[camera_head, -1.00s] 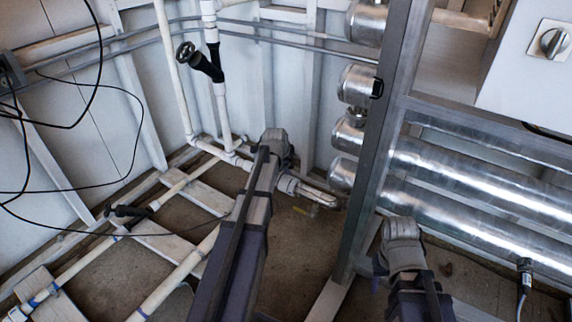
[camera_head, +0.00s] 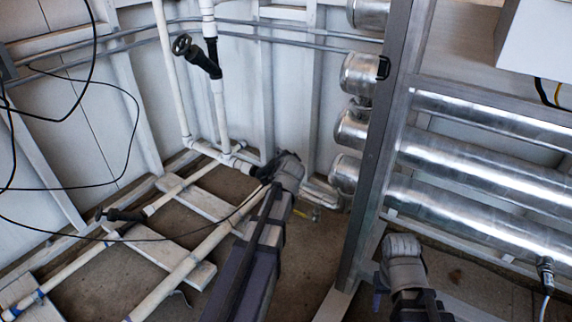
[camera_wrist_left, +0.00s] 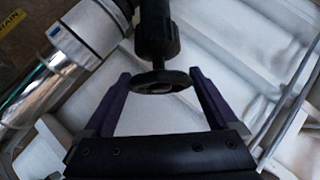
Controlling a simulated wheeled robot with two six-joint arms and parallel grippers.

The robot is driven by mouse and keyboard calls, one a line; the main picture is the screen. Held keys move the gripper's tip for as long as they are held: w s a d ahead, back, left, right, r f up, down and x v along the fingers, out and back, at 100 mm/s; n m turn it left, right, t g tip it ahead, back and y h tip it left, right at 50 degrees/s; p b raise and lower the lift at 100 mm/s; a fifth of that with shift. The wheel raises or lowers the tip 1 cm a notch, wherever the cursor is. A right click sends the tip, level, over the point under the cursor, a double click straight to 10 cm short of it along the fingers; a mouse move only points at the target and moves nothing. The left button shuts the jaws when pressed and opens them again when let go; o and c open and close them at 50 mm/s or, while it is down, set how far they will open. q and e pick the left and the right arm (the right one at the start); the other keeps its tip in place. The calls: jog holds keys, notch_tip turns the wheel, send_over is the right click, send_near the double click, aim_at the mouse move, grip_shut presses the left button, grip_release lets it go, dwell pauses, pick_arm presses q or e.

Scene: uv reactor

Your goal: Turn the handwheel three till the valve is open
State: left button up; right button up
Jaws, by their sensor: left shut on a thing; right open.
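In the left wrist view a black handwheel (camera_wrist_left: 160,81) on a black valve stem sits between the two purple fingers of my left gripper (camera_wrist_left: 161,74). The fingers are at its opposite rims, shut on it. In the head view my left arm covers this handwheel and the fingertips. No number shows on it. My right gripper (camera_head: 381,282) is at the lower right in the head view, open, apart from any valve; its fingers are mostly hidden by the wrist. Other black handwheels show: one on the upright pipe (camera_head: 182,45) and one low at left (camera_head: 99,214).
Large shiny cylinders (camera_head: 480,170) lie in a grey metal frame (camera_head: 381,145) at right. White pipes (camera_head: 180,275) run low along the left. Black cables (camera_head: 137,120) hang at upper left. A silver pipe (camera_wrist_left: 55,62) lies beside the valve in the left wrist view.

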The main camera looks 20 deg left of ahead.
dwell(0.4)
pick_arm(q)
jog(key=o, duration=1)
jog(key=shift+s, duration=0.1)
jog(key=p+v, duration=0.3)
jog(key=v, duration=0.4)
jog(key=shift+s+d, duration=0.25)
jog(key=shift+r, duration=0.1)
